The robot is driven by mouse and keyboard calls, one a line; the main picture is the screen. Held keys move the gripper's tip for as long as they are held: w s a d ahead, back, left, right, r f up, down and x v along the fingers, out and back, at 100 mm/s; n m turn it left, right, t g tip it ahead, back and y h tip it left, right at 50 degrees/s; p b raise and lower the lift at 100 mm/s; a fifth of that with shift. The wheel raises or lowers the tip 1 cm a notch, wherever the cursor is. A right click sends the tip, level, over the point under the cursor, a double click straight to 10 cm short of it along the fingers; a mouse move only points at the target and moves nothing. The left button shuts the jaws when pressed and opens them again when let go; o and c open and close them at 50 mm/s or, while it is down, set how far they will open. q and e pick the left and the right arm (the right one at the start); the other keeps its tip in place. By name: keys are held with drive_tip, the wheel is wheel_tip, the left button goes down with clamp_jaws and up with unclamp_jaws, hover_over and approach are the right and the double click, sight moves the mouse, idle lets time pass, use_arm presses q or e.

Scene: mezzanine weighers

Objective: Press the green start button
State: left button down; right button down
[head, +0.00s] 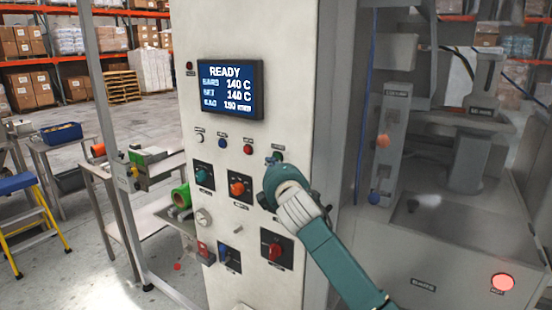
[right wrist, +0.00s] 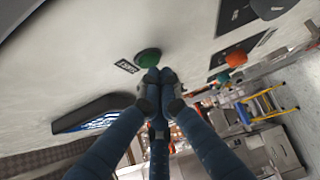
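The green start button (right wrist: 148,57) shows in the right wrist view as a round green cap on the pale panel, with a small dark label (right wrist: 127,66) beside it. My right gripper (right wrist: 159,76) has its two fingertips together, with nothing seen between them. The tips are right by the edge of the green button; I cannot tell whether they touch it. In the head view my right gripper (head: 273,161) is at the right end of the button row and mostly hides the green button. My left gripper is not in view.
The control panel (head: 252,45) carries a screen (head: 230,89) reading READY. A white button (head: 199,137), a blue button (head: 222,143) and a red button (head: 248,149) sit left of my gripper. An orange knob (head: 238,188) and a red switch (head: 273,250) are below.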

drive_tip(key=shift+w+d, duration=0.25)
drive_tip(key=shift+w, duration=0.1)
idle(0.8)
drive_tip(key=shift+s+a, duration=0.1)
drive_tip(key=shift+s+a+p, duration=0.35)
drive_tip(key=shift+s+p, duration=0.1)
drive_tip(key=shift+s, duration=0.15)
drive_tip(key=s+a, duration=0.1)
drive_tip(key=s, duration=0.1)
drive_tip(key=s+a+p, duration=0.1)
drive_tip(key=s+a, duration=0.1)
idle(0.4)
drive_tip(key=shift+f, duration=0.15)
idle(0.4)
